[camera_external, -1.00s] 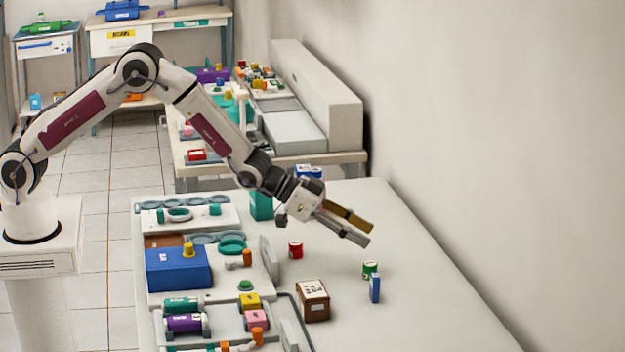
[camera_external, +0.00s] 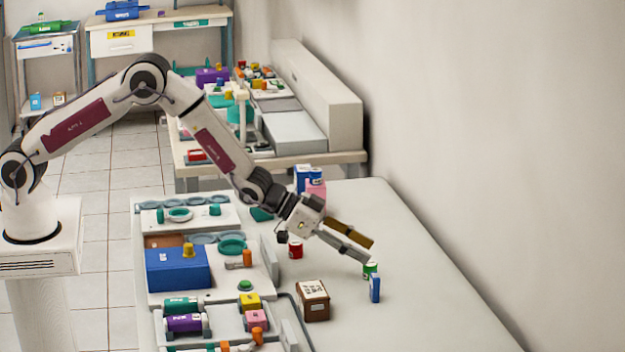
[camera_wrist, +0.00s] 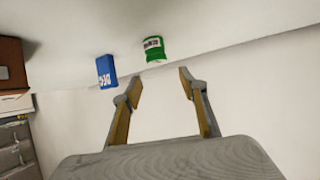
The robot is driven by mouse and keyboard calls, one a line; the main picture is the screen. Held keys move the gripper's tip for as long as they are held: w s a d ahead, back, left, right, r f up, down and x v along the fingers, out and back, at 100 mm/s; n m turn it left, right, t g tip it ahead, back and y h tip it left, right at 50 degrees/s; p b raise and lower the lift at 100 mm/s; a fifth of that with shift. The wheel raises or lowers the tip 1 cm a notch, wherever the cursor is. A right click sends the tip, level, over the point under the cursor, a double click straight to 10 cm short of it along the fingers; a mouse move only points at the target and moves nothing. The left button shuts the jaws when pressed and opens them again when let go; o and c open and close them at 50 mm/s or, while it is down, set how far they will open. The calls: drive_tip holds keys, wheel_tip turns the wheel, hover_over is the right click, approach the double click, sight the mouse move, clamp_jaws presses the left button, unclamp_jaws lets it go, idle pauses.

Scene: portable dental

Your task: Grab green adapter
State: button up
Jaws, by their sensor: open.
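In the external view a fingertip partly overlaps the adapter's top. In the wrist view my gripper (camera_wrist: 160,90) has its two fingers spread apart with nothing between them.
A blue box (camera_external: 375,289) stands close in front of the adapter, and to its left in the wrist view (camera_wrist: 106,71). A brown box (camera_external: 313,301) and a red cylinder (camera_external: 295,250) stand further left. The table's right side is clear, with a wall beyond.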

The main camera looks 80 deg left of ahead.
sight(370, 263)
drive_tip(key=shift+f, duration=0.15)
drive_tip(key=shift+f, duration=1.6)
drive_tip(key=shift+x, duration=1.5)
clamp_jaws()
